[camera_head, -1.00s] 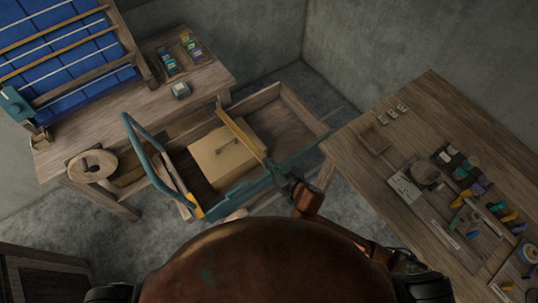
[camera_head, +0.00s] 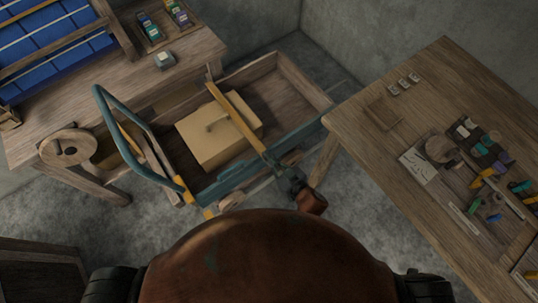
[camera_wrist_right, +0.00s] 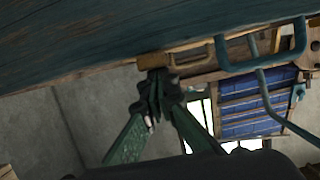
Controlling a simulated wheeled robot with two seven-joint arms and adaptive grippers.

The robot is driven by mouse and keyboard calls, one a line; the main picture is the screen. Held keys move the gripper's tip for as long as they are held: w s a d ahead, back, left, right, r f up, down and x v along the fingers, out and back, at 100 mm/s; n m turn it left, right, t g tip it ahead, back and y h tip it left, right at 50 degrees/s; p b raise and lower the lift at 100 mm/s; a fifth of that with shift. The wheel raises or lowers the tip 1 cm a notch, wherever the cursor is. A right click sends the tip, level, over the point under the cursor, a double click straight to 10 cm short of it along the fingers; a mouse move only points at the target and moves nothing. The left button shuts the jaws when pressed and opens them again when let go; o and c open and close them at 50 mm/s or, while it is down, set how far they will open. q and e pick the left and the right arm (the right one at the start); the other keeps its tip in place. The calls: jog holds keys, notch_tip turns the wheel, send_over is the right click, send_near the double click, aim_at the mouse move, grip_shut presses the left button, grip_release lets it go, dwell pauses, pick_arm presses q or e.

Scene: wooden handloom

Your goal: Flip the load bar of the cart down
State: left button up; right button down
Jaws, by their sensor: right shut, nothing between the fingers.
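The cart (camera_head: 318,122) has wooden and teal sides and a bent teal push handle (camera_head: 104,105) at its left. I cannot tell whether the bar rests on the far side. My right gripper (camera_head: 279,168) is by the bar's near end, at the cart's near teal side. In the wrist view the right gripper (camera_wrist_right: 157,84) is shut and empty, its tips close below a yellow wooden piece (camera_wrist_right: 153,61); contact is unclear. My left gripper is not in view.
A wooden table (camera_head: 430,90) with tools and coloured spools stands to the right, close to the cart. The loom bench (camera_head: 195,50) stands behind and left, with a round wooden wheel (camera_head: 68,147). A dark wooden cabinet (camera_head: 40,265) is at lower left.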

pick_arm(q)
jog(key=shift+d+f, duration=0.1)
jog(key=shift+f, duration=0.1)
pick_arm(e)
jog(key=f, duration=0.1)
jog(key=s+f, duration=0.1)
jog(key=f, duration=0.1)
jog(key=shift+d+g, duration=0.15)
jog(key=shift+g, duration=0.15)
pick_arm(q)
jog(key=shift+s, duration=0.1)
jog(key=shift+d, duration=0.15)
pick_arm(e)
jog(key=s+d+r, duration=0.4)
jog(key=s+r, duration=0.1)
jog(key=shift+d, duration=0.2)
jog(key=shift+r, duration=0.1)
